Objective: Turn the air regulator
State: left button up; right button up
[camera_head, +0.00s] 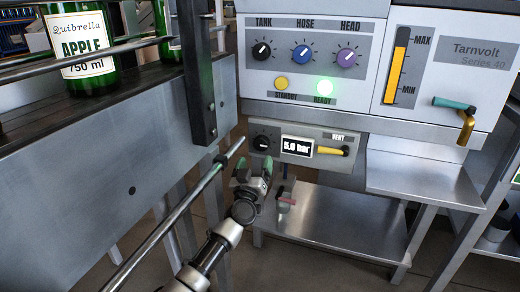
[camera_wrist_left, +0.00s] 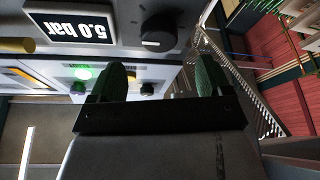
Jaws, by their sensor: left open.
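The air regulator is a grey panel (camera_head: 321,135) under the machine's main control box. Its black round knob (camera_head: 262,143) is at the left end, beside a lit display (camera_head: 297,146) and a yellow vent lever (camera_head: 330,150). The knob also shows in the left wrist view (camera_wrist_left: 158,34), beside the display (camera_wrist_left: 68,22), which reads 5.0 bar upside down. My left gripper (camera_head: 255,168) is open and empty, just below the knob. In the left wrist view its green fingertips (camera_wrist_left: 160,78) are spread, with the knob beyond the gap between them. My right gripper is out of view.
A dark upright post (camera_head: 198,75) and a metal rail (camera_head: 165,228) stand left of the regulator. A conveyor with green bottles (camera_head: 82,45) is at left. Above are the tank, hose and head knobs (camera_head: 302,52). A steel shelf (camera_head: 335,225) is below.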

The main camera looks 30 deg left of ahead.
aim_at(260, 145)
pick_arm(q)
jog(key=b+x, duration=0.2)
jog(key=x, duration=0.3)
jog(key=shift+w+a, duration=0.1)
jog(key=shift+w, duration=0.3)
jog(key=shift+w+a+r, duration=0.2)
jog(key=shift+w+r, duration=0.15)
jog(key=shift+w, duration=0.1)
jog(key=c, duration=0.9)
